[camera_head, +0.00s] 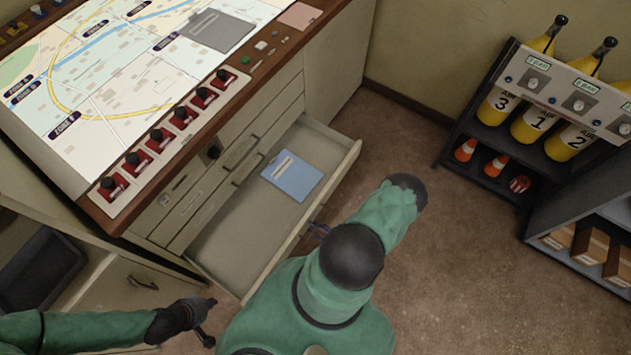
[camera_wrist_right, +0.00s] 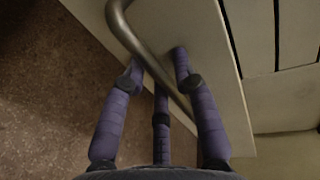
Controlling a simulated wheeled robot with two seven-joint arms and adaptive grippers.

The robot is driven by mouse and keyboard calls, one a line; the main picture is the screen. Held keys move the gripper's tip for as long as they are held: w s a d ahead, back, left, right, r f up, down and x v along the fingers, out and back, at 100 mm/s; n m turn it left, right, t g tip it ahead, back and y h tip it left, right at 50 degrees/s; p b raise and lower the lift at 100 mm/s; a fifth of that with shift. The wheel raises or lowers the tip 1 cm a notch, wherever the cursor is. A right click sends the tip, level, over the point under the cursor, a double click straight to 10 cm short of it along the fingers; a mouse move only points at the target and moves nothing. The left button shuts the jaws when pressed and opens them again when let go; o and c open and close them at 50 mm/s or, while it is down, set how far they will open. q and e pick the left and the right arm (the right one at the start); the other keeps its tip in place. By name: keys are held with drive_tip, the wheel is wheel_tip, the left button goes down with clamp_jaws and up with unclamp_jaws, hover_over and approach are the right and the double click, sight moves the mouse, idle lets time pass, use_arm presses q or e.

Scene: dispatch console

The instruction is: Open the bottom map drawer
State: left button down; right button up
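The lowest drawer visible in the map cabinet (camera_head: 245,149) stands well out, with its pale tray (camera_head: 237,235) open to view. A blue folder (camera_head: 293,175) lies inside it. My right gripper (camera_head: 318,228) is at the drawer's front edge, mostly hidden by my right arm in the head view. In the right wrist view, its purple fingers (camera_wrist_right: 160,75) are on both sides of the curved metal handle (camera_wrist_right: 150,55) and appear closed around it, against the pale drawer front (camera_wrist_right: 195,35). My left gripper (camera_head: 211,321) is empty, fingers spread, left of the drawer's near corner.
Above the tray is the map console (camera_head: 128,75) with red switches (camera_head: 158,138). A lower cabinet door with a handle (camera_head: 142,282) is at the left. A rack of yellow cylinders (camera_head: 533,120) and a grey shelf (camera_head: 590,235) stand right. The brown floor between is clear.

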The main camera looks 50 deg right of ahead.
drive_tip(key=shift+s, duration=0.1)
drive_tip(key=v, duration=1.1)
drive_tip(key=shift+s+d, duration=0.15)
drive_tip(key=shift+s, duration=0.25)
drive_tip(key=shift+r, duration=0.1)
drive_tip(key=w+a+r+n+g+y, duration=0.3)
drive_tip(key=w+a+n+g+y, duration=0.15)
drive_tip(key=a+g, duration=0.3)
drive_tip(key=w+a+r+n+g+y, duration=0.2)
drive_tip(key=w+a+n+g+y, duration=0.2)
drive_tip(key=a+g+y, duration=0.4)
drive_tip(key=w+a+r+n+h, duration=0.3)
drive_tip(key=w+a+r+h, duration=0.1)
drive_tip(key=r, duration=0.3)
drive_tip(key=w+a+r+n+h, duration=0.3)
drive_tip(key=w+a+r+h, duration=0.1)
drive_tip(key=r, duration=0.4)
drive_tip(key=shift+w+a+r+h, duration=0.2)
drive_tip(key=shift+w+a+h, duration=0.2)
drive_tip(key=shift+a+h, duration=0.25)
drive_tip(key=shift+d, duration=0.1)
